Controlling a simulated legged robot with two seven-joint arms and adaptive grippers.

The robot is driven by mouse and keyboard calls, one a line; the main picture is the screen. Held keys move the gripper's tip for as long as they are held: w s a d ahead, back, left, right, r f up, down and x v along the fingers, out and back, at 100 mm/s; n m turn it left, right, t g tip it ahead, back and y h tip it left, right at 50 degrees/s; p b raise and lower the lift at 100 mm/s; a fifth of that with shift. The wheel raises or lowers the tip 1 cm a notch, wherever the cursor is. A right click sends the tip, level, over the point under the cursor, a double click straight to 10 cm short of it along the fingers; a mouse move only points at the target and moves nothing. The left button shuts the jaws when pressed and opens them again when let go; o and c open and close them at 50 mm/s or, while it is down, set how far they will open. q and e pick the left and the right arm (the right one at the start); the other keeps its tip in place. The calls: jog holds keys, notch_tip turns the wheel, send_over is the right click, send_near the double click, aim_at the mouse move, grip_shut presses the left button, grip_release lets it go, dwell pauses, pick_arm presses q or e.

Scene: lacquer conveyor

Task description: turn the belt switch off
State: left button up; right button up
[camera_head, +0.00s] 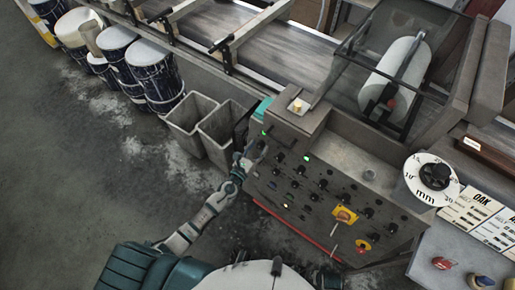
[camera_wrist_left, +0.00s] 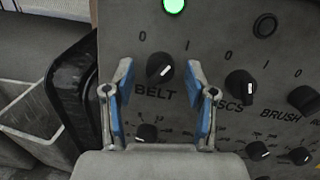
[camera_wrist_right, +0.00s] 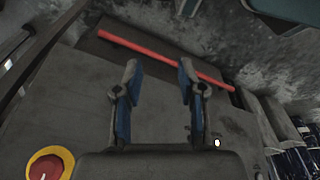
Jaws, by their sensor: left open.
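The belt switch (camera_wrist_left: 160,67) is a round black knob above the word BELT on the grey control panel (camera_head: 318,205). Its white mark slants up and to the right, toward the 1. A green lamp (camera_wrist_left: 174,6) above it is lit. My left gripper (camera_wrist_left: 161,88) is open in the left wrist view, with blue-padded fingers on either side of the knob; I cannot tell whether they touch it. In the head view my left gripper (camera_head: 251,157) is at the panel's left end. My right gripper (camera_wrist_right: 158,78) is open and empty.
The DISCS knob (camera_wrist_left: 240,84) sits close to the right of the left gripper, with the BRUSH knob (camera_wrist_left: 303,99) beyond. A yellow-and-red emergency button (camera_wrist_right: 48,166) is near the right gripper. Grey bins (camera_head: 190,118) stand left of the panel.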

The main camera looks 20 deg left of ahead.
pick_arm(q)
grip_shut()
jog(key=shift+r, duration=0.1)
jog(key=n+p, duration=0.1)
jog(key=n, duration=0.2)
jog(key=n+y+p, duration=0.1)
jog(key=n+p, duration=0.1)
jog(key=n, duration=0.2)
jog(key=shift+r+y, duration=0.15)
jog(key=shift+y, duration=0.15)
jog(key=n+g+p, duration=0.1)
jog(key=n+p, duration=0.2)
jog(key=n, duration=0.1)
jog(key=shift+n+y, duration=0.4)
jog(key=shift+n+g+p, duration=0.3)
jog(key=shift+n, duration=0.4)
pick_arm(e)
jog(key=s+d+f, duration=0.2)
jog(key=s+f, duration=0.8)
jog(key=s, duration=0.3)
jog(key=shift+d+f+g, duration=0.2)
jog(key=shift+g, duration=0.2)
pick_arm(q)
grip_release()
